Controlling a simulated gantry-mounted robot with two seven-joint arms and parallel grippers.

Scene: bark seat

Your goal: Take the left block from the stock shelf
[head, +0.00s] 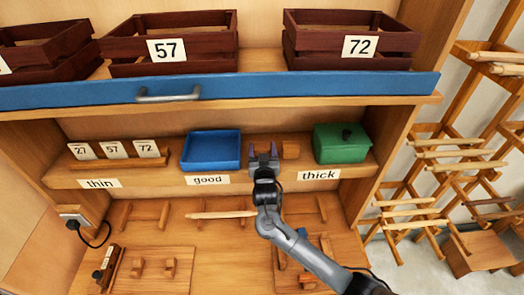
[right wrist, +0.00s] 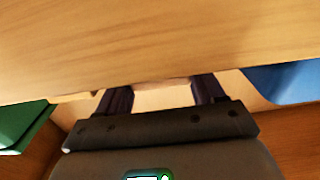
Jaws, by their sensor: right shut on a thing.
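My right gripper (head: 264,154) reaches onto the middle shelf (head: 250,182), between the blue tray and the green box. It is shut on the left block, which is mostly hidden by the gripper in the head view. In the right wrist view a pale wooden face of the left block (right wrist: 163,99) shows between the two dark fingers. The right block (head: 290,149), a small brown wooden piece, sits on the shelf just right of the gripper. I cannot tell whether the left block is lifted off the shelf. My left gripper is not in view.
The blue tray (head: 211,150) is close on the left and the green lidded box (head: 341,143) on the right. The blue-fronted ledge (head: 230,91) with dark crates overhangs above. Number cards (head: 116,149) stand at left. A pale stick (head: 221,214) lies below on the bench.

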